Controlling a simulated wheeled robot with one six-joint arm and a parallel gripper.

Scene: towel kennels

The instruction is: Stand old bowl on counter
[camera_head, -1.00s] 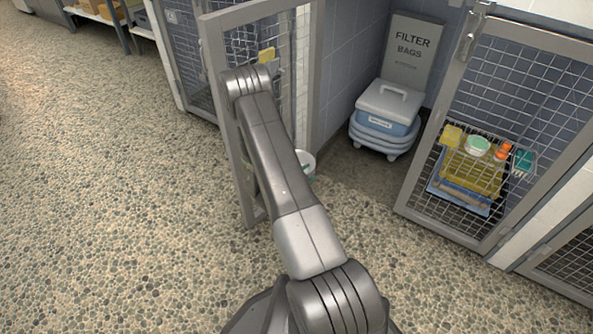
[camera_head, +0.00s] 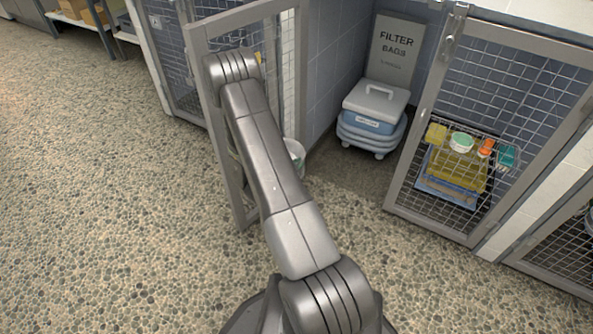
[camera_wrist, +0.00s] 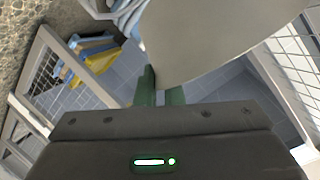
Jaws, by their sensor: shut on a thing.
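In the wrist view the green fingers of my gripper (camera_wrist: 163,92) are closed on a large, smooth, pale grey-beige thing, which I take to be the old bowl (camera_wrist: 220,35). It fills the upper middle and runs past the top edge, so its full shape is cut off. In the head view my arm and the mesh door hide my gripper and the bowl. A pale surface (camera_head: 540,9), possibly the counter, shows at the top right above the kennels; only a strip of it is in view.
An open mesh door (camera_head: 213,130) stands beside my arm. A white bucket (camera_head: 297,152) is partly hidden behind the arm. Floor at left is clear.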

